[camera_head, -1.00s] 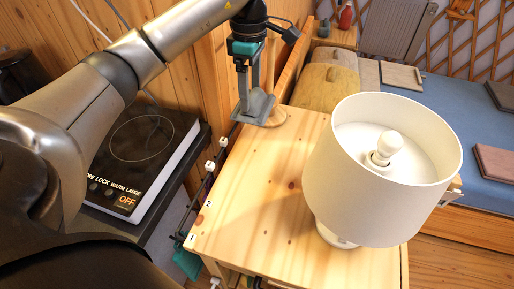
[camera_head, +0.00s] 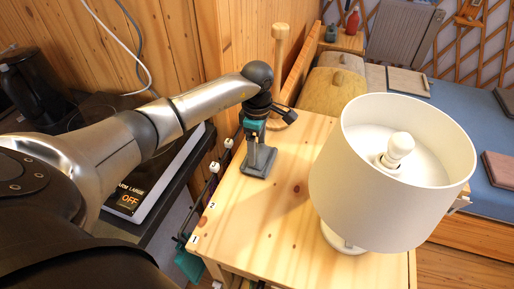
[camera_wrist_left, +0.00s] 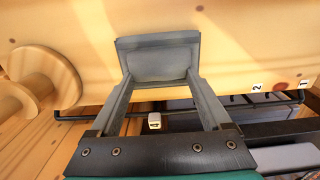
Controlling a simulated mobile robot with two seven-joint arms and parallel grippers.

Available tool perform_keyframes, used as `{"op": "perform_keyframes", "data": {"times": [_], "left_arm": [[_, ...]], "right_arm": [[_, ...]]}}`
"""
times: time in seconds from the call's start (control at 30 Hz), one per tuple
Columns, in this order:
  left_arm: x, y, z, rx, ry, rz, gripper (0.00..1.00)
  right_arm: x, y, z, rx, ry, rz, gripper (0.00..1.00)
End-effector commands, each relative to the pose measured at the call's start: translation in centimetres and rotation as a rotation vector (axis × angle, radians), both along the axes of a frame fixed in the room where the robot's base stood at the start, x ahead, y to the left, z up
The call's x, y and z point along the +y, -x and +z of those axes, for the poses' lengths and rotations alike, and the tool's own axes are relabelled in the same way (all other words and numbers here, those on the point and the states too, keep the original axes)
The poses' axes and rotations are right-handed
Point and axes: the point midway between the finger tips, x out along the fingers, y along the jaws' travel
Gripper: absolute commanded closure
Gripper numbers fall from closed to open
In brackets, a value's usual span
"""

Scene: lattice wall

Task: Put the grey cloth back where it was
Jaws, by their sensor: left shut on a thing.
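My left gripper (camera_head: 258,158) is shut on a small grey piece, which looks like the grey cloth (camera_wrist_left: 158,60). In the left wrist view the grey piece spans both fingertips. In the head view the gripper points down over the left edge area of the wooden table (camera_head: 262,225); I cannot tell whether the grey piece touches the top. A dark rail (camera_wrist_left: 75,117) runs along that table edge, with number labels 1 and 2 (camera_head: 211,205) on the top beside it. White cubes (camera_head: 214,167) sit along the rail. My right gripper is not in view.
A large white lamp (camera_head: 345,165) fills the table's right part. A wooden post (camera_head: 281,33) stands behind my gripper. A teal cloth (camera_head: 189,263) hangs at the table's near left corner. A black cooktop (camera_head: 130,197) lies left, and a blue bed (camera_head: 455,135) is behind.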

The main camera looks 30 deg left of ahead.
Motion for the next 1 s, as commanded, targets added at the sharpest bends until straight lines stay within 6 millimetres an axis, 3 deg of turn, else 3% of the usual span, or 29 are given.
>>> {"op": "perform_keyframes", "data": {"times": [0.4, 0.43, 0.57, 0.87, 1.0], "left_arm": [[0.0, 0.0, -0.9, -0.002, 0.000, -0.001, 0.63], [0.0, 0.0, -0.8, -0.001, 0.000, 0.000, 0.16], [0.0, 0.0, -0.7, -0.001, 0.000, 0.000, 0.02], [0.0, 0.0, -0.6, -0.001, 0.001, -0.001, 0.00], [0.1, -0.2, 0.8, -0.006, 0.000, -0.001, 0.00]], "right_arm": [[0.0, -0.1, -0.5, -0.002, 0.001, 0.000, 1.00], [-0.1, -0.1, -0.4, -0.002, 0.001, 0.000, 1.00], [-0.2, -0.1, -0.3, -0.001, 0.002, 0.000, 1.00], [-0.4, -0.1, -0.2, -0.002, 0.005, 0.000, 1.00], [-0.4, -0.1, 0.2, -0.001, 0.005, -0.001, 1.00]]}}
